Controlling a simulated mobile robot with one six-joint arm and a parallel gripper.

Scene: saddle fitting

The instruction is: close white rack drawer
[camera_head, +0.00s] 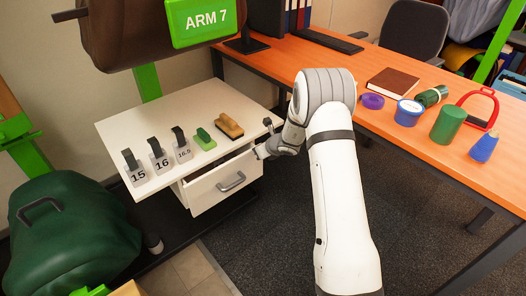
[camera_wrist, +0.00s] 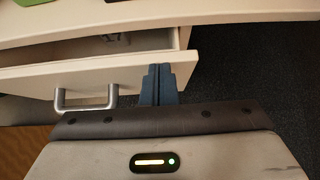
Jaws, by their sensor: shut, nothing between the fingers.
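The white rack drawer (camera_head: 222,183) is pulled partly out below the white rack top, with a grey bar handle (camera_head: 231,182) on its front. In the wrist view the drawer front (camera_wrist: 110,75) shows an open gap behind it, and the handle (camera_wrist: 86,99) is at the left. My gripper (camera_head: 262,151) is at the drawer's right end. In the wrist view my gripper's blue-grey fingers (camera_wrist: 158,84) are shut together, with nothing between them. They are at the right end of the drawer front; whether they touch it I cannot tell.
The white rack top (camera_head: 122,120) carries several numbered gauges, a green-handled brush (camera_head: 205,139) and a wooden brush (camera_head: 229,126). The orange desk (camera_head: 400,133) stands at right with several items. A brown saddle hangs above, and a green bag (camera_head: 70,235) stands at left.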

